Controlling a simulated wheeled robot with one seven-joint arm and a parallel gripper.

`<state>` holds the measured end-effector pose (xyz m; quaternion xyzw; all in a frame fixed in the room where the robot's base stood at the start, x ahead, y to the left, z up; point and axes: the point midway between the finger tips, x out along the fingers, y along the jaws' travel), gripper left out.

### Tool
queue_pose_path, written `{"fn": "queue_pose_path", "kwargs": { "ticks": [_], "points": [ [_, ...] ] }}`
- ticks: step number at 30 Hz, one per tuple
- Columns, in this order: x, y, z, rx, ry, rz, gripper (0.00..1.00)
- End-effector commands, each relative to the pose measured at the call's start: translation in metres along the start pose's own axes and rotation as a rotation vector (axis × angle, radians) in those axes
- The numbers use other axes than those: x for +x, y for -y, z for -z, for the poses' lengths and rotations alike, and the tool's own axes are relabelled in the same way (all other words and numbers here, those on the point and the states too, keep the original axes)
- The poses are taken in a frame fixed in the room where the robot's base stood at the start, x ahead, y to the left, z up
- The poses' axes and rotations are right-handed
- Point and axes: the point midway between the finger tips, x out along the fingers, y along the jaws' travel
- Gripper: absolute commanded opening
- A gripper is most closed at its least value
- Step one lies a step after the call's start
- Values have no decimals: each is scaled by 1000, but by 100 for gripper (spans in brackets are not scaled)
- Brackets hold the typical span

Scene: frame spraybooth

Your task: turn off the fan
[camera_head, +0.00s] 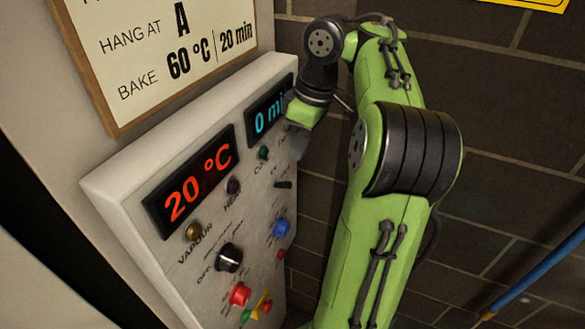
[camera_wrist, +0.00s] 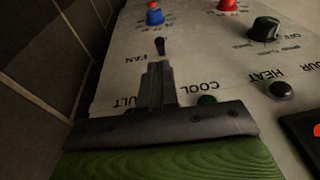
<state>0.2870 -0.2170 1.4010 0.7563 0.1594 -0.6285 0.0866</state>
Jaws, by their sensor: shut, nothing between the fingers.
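The fan switch is a small black lever (camera_wrist: 160,46) beside the FAN label on the grey control panel (camera_head: 130,190). It also shows in the head view (camera_head: 283,184), at the panel's right side. My gripper (camera_wrist: 158,68) is shut and empty, with its fingertips close to the lever in the wrist view. I cannot tell whether they touch it. In the head view my gripper (camera_head: 297,145) is at the panel's upper right, above the lever. No fan shows, and the switch's setting is unclear.
The panel has a blue knob (camera_head: 281,228), a red knob (camera_head: 239,294), a black OFF-marked dial (camera_head: 229,257) and several lamps. Displays read 20 °C (camera_head: 197,183) and 0 min. A framed notice (camera_head: 170,50) hangs above. A dark tiled wall (camera_head: 520,120) stands to the right.

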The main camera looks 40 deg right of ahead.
Motion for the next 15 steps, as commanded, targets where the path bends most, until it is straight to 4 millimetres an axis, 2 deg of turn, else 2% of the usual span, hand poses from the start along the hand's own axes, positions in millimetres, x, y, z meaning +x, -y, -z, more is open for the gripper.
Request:
{"fn": "queue_pose_path", "kwargs": {
  "ticks": [9,15],
  "points": [
    [20,1,0,-2,-7,-8,0],
    [60,-1,-1,-2,-6,-6,0]
  ]
}}
